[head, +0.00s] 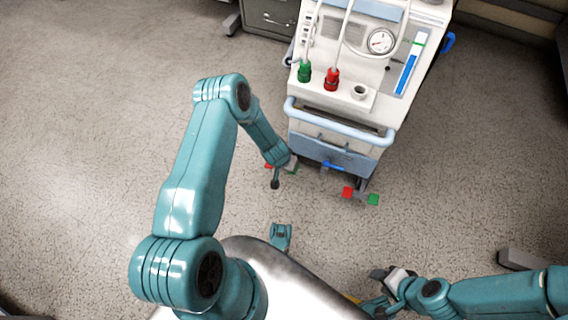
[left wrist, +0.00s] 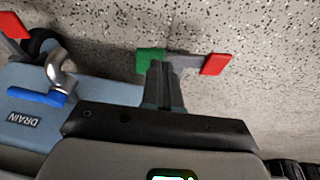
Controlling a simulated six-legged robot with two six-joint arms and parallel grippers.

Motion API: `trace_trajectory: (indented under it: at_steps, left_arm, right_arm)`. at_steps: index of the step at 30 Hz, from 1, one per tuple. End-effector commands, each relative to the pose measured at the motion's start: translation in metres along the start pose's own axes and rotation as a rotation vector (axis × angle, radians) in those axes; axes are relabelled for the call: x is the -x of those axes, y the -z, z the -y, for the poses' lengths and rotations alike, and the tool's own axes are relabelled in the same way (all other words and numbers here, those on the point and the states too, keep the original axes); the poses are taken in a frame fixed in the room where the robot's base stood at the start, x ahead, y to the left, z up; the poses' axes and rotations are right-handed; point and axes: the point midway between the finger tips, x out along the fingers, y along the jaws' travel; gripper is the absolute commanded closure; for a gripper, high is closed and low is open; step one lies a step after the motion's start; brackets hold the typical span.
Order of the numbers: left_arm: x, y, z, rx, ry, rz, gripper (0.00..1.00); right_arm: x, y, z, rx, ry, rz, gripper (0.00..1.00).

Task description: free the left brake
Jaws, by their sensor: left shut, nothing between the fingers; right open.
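The left brake is a grey pedal bar low at the front of the cart (head: 335,135), with a red pad (head: 268,166) on its left end and a green pad (head: 294,169) on its right. In the left wrist view the green pad (left wrist: 149,61) and red pad (left wrist: 215,64) show reversed, joined by the grey bar (left wrist: 185,58). My left gripper (head: 276,184) is shut and empty; its fingertips (left wrist: 166,66) overlap the green pad's edge in view. Contact cannot be told. My right gripper (head: 374,290) is open and empty, low at the right.
The right brake has a red pad (head: 347,193) and a green pad (head: 373,199). A blue-handled drain valve (left wrist: 40,97) sits between the brakes. The cart carries a gauge (head: 381,41) and tubes. A grey cabinet (head: 270,17) stands behind. Floor at left is clear.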

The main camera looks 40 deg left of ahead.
Motion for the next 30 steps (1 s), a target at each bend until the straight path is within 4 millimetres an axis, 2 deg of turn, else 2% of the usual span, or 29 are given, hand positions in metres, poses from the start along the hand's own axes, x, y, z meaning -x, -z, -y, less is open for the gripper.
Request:
trace_trajectory:
  at_steps: [3,14,30]
  left_arm:
    - [-0.009,-0.003,-0.001,0.000,0.000,0.000,1.00]
    - [-0.009,-0.003,-0.002,0.000,0.001,-0.001,1.00]
    - [-0.011,-0.004,-0.007,-0.026,0.084,0.002,1.00]
  right_arm:
    - [-0.006,0.004,-0.002,0.004,0.001,-0.013,0.57]
    - [-0.005,0.005,-0.001,0.005,0.001,-0.017,0.57]
    - [0.007,-0.004,0.003,-0.001,0.000,0.013,0.57]
